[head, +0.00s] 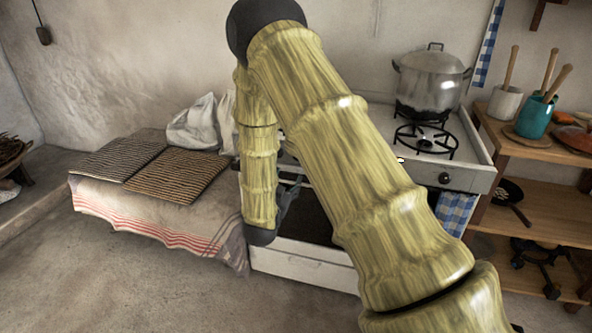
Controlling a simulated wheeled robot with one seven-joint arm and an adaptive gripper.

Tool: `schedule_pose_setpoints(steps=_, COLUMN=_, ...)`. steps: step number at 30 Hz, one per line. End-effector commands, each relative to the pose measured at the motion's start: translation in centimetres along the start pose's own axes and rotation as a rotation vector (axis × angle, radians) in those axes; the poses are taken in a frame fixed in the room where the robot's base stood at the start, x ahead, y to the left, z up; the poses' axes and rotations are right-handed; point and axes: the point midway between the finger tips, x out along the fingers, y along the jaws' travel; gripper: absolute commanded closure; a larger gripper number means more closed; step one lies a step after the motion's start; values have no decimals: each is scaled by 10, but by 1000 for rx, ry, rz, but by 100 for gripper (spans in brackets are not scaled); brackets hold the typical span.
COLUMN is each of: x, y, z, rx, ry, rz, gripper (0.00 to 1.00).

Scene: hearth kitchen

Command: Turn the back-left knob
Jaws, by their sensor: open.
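The white stove (483,178) stands against the wall, its left part largely hidden behind my arm. One dark round knob (445,178) shows on its front panel at the right. The other knobs, including any back-left one, are hidden behind my arm or not distinguishable. My gripper (288,197) shows only in part, dark and small, just right of my arm's lower end, in front of the stove's left part. It is open, with nothing seen in it. Whether it touches the stove cannot be told.
A large lidded pot (430,82) sits on the stove's back right burner; the burner grate (425,141) before it is empty. A cloth-covered bench (150,222) with woven mats (180,176) is left. Wooden shelves (545,208) stand right. The floor in front is open.

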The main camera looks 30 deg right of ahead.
Motion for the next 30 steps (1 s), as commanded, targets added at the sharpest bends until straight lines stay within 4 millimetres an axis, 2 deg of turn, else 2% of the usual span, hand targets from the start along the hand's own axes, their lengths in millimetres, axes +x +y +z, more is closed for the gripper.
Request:
schedule_pose_setpoints(steps=3, x=8, y=-2, z=-11, rx=22, ry=37, rz=14, gripper=44)
schedule_pose_setpoints(steps=8, x=23, y=-2, z=-13, rx=23, ry=39, rz=15, gripper=44)
schedule_pose_setpoints(steps=21, x=91, y=-1, z=-14, rx=22, ry=37, rz=14, gripper=44)
schedule_pose_setpoints(steps=30, x=112, y=-1, z=-14, rx=20, ry=35, rz=14, gripper=44)
